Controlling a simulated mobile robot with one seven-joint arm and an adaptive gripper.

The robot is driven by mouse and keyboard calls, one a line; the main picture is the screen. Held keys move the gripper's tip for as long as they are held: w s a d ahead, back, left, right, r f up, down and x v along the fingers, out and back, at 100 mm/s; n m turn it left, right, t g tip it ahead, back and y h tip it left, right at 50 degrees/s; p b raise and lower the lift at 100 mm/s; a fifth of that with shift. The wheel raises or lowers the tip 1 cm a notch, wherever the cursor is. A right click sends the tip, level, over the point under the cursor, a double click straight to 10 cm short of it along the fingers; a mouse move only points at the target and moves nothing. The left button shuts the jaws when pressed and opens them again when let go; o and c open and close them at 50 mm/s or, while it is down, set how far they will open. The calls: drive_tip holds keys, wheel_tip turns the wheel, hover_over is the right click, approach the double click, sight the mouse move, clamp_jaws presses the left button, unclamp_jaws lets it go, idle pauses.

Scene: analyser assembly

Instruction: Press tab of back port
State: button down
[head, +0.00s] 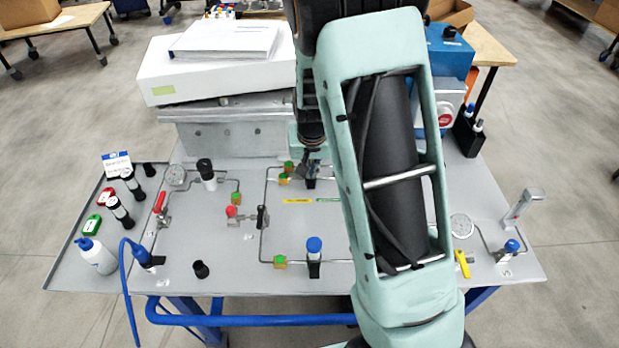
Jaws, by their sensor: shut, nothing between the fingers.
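My gripper (310,160) points down at the back middle of the grey panel (190,250), with its fingers together and small in the picture. A fitting on the pipe loop (311,184) stands right at the fingertips; it appears to be the back port. Its top and any tab are covered by my gripper, so I cannot tell whether they touch. A similar fitting with a blue cap (314,246) stands upright nearer the front of the panel, apart from my gripper.
My arm covers the panel's right middle. Green-and-orange fittings (280,262), a red-handled valve (160,203) and a black-handled valve (262,217) rise from the panel. A white box (215,75) stands behind. A white bottle (96,256) is at the left.

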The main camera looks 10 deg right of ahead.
drive_tip(key=v, duration=0.8)
drive_tip(key=shift+w+r, duration=0.1)
drive_tip(key=shift+w, duration=0.05)
idle(0.6)
